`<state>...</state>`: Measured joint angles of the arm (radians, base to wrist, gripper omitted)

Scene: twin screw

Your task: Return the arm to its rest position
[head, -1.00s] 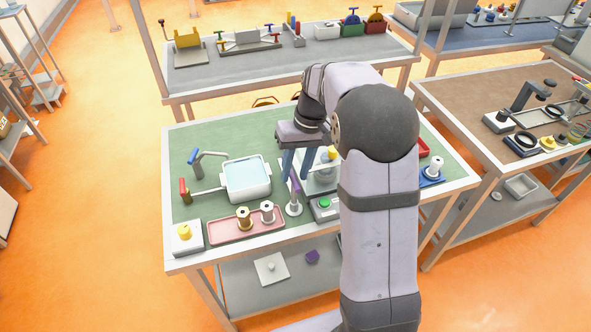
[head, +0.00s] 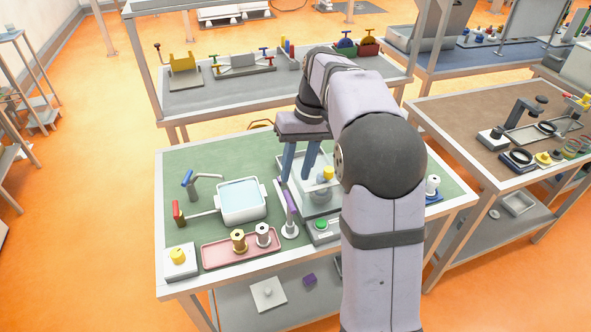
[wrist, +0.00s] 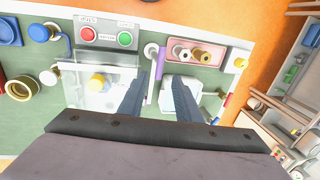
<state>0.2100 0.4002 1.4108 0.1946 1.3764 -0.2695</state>
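My gripper (head: 300,177) hangs fingers-down above the green-topped table (head: 215,155), with my arm reaching in from the right front. Its two blue-grey fingers are apart and nothing shows between them. In the wrist view the open gripper (wrist: 161,78) also looks empty. Below and beside it are a clear-walled station with a yellow knob (head: 328,173), a control box with a green button (head: 321,224) and a purple-topped stand (head: 291,210). My arm hides part of the table's right side.
A white basin of pale blue liquid (head: 241,201) stands left of my gripper. A pink tray (head: 215,255) holds two spools. A red-handled tap (head: 179,213) and a yellow-button box (head: 179,260) are further left. A grey shelf (head: 215,95) stands behind.

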